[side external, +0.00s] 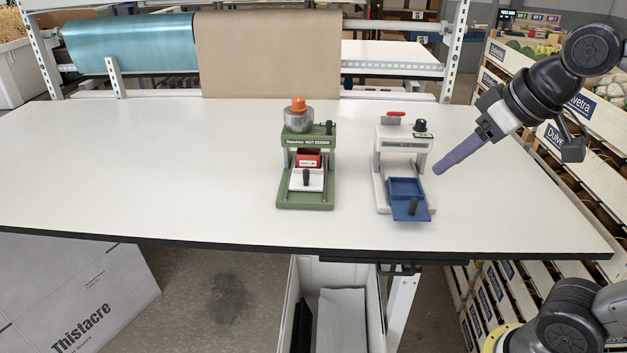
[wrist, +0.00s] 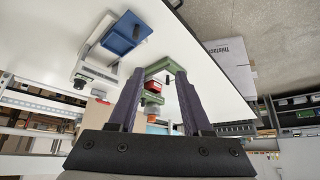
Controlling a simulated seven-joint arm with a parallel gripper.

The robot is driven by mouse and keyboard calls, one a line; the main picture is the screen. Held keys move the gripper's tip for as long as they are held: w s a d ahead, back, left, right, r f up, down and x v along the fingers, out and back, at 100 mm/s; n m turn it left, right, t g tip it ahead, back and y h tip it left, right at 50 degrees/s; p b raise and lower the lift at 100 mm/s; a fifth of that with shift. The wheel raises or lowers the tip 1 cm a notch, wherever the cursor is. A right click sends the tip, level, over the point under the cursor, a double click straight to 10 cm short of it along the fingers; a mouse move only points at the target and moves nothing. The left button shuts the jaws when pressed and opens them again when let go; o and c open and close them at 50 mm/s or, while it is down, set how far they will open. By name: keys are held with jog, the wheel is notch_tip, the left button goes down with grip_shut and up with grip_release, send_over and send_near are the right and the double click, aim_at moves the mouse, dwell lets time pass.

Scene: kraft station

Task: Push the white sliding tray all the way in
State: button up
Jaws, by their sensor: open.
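The white sliding tray (side external: 316,183) belongs to the green machine (side external: 321,202) near the middle of the table. It has an upright black knob (side external: 306,177) and sits at the front between the machine's posts. A red box (side external: 308,158) shows just behind it, under the green top. My gripper (side external: 439,169) is open and empty, in the air right of the white machine, well apart from the tray.
A white machine (side external: 402,143) with a blue tray (side external: 405,186) pulled out at its front stands between my gripper and the green machine. The blue tray also shows in the wrist view (wrist: 123,32). The white table (side external: 150,170) is clear to the left. A brown paper roll hangs behind.

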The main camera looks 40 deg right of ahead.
jog(key=w+r, duration=0.3)
jog(key=w, duration=0.5)
jog(key=g, duration=0.2)
send_over(306, 170)
jog(key=s, duration=0.5)
notch_tip(306, 170, down, 7)
jog(key=x, duration=1.3)
jog(key=shift+a+r, duration=0.1)
grip_shut()
